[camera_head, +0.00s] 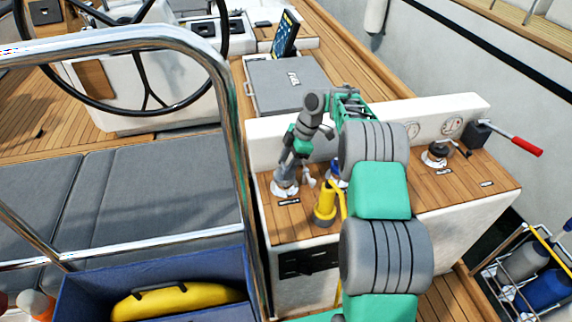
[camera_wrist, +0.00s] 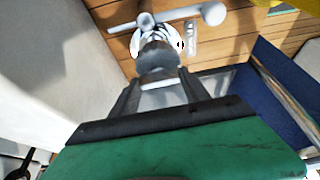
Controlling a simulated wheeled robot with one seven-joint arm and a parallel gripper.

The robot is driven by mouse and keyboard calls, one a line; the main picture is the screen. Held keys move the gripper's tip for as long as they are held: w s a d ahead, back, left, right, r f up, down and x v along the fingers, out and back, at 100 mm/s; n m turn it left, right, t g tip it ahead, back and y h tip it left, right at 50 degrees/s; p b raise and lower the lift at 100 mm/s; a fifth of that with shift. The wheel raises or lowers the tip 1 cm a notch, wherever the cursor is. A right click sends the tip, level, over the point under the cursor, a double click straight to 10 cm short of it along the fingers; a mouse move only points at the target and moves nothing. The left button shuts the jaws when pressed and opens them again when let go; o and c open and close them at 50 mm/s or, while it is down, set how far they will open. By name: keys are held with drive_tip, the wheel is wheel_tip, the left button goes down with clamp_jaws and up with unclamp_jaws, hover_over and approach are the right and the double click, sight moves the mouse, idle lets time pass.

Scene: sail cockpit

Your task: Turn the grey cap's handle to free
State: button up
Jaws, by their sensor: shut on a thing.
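The grey cap (camera_head: 285,187) stands on a chrome base at the left end of the wooden console top. Its pale handle (camera_head: 308,179) sticks out to the right. In the wrist view the cap (camera_wrist: 157,58) sits ahead of the jaws, and the handle (camera_wrist: 180,17) is a bar with a round knob at its right end. My gripper (camera_head: 287,168) comes down over the cap from above. In the wrist view my gripper (camera_wrist: 158,88) has its fingers on both sides of the grey cap's body, shut on it. The cap's lower part is partly hidden.
A yellow-bodied fitting (camera_head: 325,205) stands close right of the cap. A black winch-like fitting (camera_head: 436,154) and a red-handled lever (camera_head: 515,140) are farther right. A chrome rail (camera_head: 238,150) rises at left. A blue bin (camera_head: 85,290) holds a yellow object (camera_head: 180,301).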

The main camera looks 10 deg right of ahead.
drive_tip(key=o, duration=1.4)
drive_tip(key=p+v, duration=0.2)
drive_tip(key=v, duration=0.5)
drive_tip(key=shift+d+r, duration=0.2)
drive_tip(key=shift+r, duration=0.15)
